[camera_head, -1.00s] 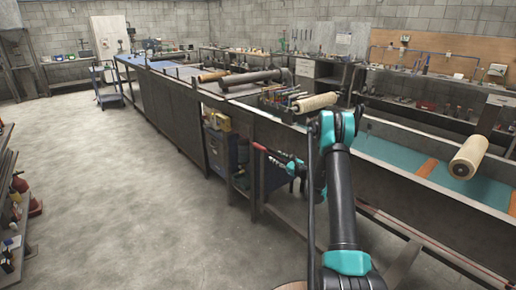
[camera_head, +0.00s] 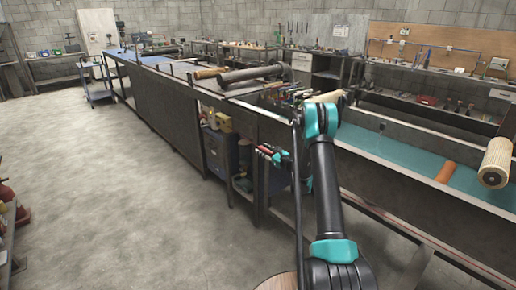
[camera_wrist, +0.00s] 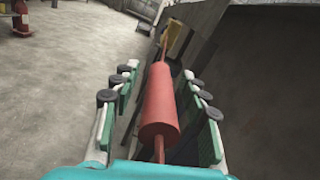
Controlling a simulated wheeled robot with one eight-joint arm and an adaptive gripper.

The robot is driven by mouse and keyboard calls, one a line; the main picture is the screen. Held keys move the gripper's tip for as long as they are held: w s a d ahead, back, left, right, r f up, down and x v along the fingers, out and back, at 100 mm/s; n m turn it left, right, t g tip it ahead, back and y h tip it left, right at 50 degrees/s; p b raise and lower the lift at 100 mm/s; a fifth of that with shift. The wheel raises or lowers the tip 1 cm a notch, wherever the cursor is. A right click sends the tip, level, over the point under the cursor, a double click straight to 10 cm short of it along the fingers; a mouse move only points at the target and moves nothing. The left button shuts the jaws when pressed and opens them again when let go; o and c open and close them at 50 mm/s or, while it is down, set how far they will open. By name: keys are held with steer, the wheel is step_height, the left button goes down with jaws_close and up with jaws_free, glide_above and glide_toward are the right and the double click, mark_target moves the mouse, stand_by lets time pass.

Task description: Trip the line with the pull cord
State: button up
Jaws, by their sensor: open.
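A red cylinder on a thin red cord (camera_wrist: 160,108) runs lengthwise through the middle of the wrist view, between the two fingers of my gripper (camera_wrist: 160,70). The fingers are open, one on each side of the cylinder, with visible gaps; they do not grip it. The far end of the cord runs up to a small yellow-orange part (camera_wrist: 178,40). In the head view, my gripper (camera_head: 272,155) is beside the bench's near side, where small red parts show at its fingers; the cord itself is hard to make out there.
The long bench (camera_head: 165,110) with dark side panels stands to the left of my arm. A conveyor trough with a teal bed (camera_head: 400,157) lies to the right, with a tan roller (camera_head: 495,160) at its edge. Open concrete floor (camera_head: 110,200) lies on the left.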

steer(key=shift+w+a, duration=0.2)
steer(key=shift+w, duration=0.1)
jaws_close()
